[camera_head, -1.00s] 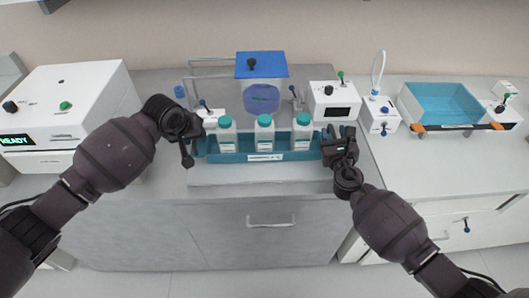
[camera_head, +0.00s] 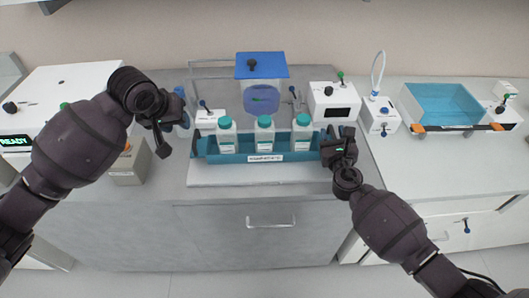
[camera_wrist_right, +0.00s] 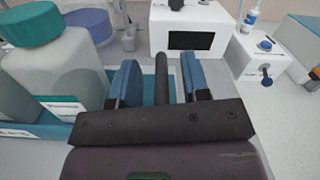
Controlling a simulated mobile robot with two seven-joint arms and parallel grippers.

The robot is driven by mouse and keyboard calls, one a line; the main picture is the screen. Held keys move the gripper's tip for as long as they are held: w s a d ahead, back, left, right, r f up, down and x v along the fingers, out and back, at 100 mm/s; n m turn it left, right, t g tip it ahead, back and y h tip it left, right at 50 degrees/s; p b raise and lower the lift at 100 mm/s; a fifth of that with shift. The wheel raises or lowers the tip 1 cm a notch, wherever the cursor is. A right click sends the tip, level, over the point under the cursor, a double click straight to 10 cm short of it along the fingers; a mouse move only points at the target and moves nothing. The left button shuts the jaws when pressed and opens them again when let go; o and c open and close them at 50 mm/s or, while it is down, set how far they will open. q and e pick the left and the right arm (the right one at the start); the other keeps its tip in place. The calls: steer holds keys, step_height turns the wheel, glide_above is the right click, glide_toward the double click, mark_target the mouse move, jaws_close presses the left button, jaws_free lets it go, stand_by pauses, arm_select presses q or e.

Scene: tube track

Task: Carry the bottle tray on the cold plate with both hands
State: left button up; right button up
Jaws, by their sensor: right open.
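The teal bottle tray (camera_head: 228,159) holds three white bottles with teal caps, such as the middle bottle (camera_head: 265,138). It sits over the pale flat cold plate (camera_head: 270,178), whose front strip is bare. My left gripper (camera_head: 165,148) is left of the tray's left end, apart from it; its finger gap is not clear. My right gripper (camera_head: 330,143) is at the tray's right end. In the right wrist view its blue-padded fingers (camera_wrist_right: 161,84) are open, with a dark bar between them. I cannot tell whether they touch the tray, which shows at left (camera_wrist_right: 70,127).
Behind the tray stand a blue-lidded container (camera_head: 262,75) and a white box with a dark screen (camera_head: 333,101). A beige box (camera_head: 130,163) is by my left arm. A white machine (camera_head: 75,85) stands left, an empty teal tray (camera_head: 442,103) right.

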steer(key=shift+s, duration=0.4)
arm_select(q)
steer(key=shift+s+a+r, duration=0.1)
steer(key=shift+s+r, duration=0.15)
steer(key=shift+r, duration=0.2)
arm_select(e)
steer(key=s, duration=1.1)
steer(key=shift+s+d+f, duration=0.1)
steer(key=shift+f, duration=0.15)
